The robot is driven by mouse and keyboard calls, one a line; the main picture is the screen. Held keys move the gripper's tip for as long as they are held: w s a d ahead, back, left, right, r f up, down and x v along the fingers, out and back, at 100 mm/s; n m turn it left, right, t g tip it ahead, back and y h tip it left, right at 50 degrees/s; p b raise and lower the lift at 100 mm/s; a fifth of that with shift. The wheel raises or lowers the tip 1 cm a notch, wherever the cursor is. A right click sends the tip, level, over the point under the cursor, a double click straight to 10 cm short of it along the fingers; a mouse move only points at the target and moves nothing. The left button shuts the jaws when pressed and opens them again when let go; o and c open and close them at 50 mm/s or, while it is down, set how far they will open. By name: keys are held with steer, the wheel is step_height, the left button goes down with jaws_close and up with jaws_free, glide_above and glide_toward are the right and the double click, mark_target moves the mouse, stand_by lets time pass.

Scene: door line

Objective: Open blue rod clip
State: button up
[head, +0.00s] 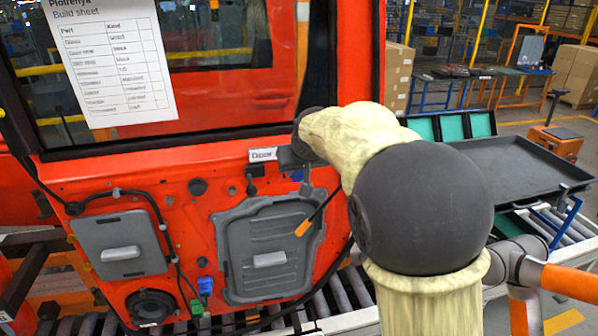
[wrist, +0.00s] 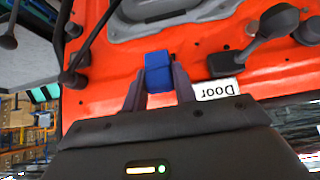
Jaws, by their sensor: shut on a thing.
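The blue rod clip (wrist: 158,72) is on the orange-red door panel, between my fingertips in the wrist view. My gripper (wrist: 160,88) is shut on it, with one dark finger on each side. In the head view only a sliver of the clip (head: 297,175) shows beside my gripper (head: 292,160); my arm covers much of that area. A thin black rod with an orange end (head: 303,228) slants down to the left below my gripper. I cannot tell whether the clip is open.
A white "Door" label (wrist: 218,89) is beside the gripper. A grey ribbed cover (head: 268,255) is below. Blue (head: 205,286) and green (head: 196,306) connectors and a black cable are lower left. The door is over a roller conveyor (head: 325,302). A dark tray (head: 515,165) is right.

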steer(key=shift+w+r+g, duration=0.25)
steer(key=shift+r+g, duration=0.05)
steer(key=shift+g, duration=0.2)
steer(key=shift+o, duration=0.2)
steer(key=shift+a, duration=0.1)
steer(key=shift+c, duration=0.2)
steer(key=o, duration=1)
steer(key=b+v, duration=0.4)
steer(key=v, duration=1.3)
steer(key=shift+w+a+r+b, duration=0.25)
steer(key=shift+a+r+b, duration=0.05)
steer(key=shift+r+b, duration=0.05)
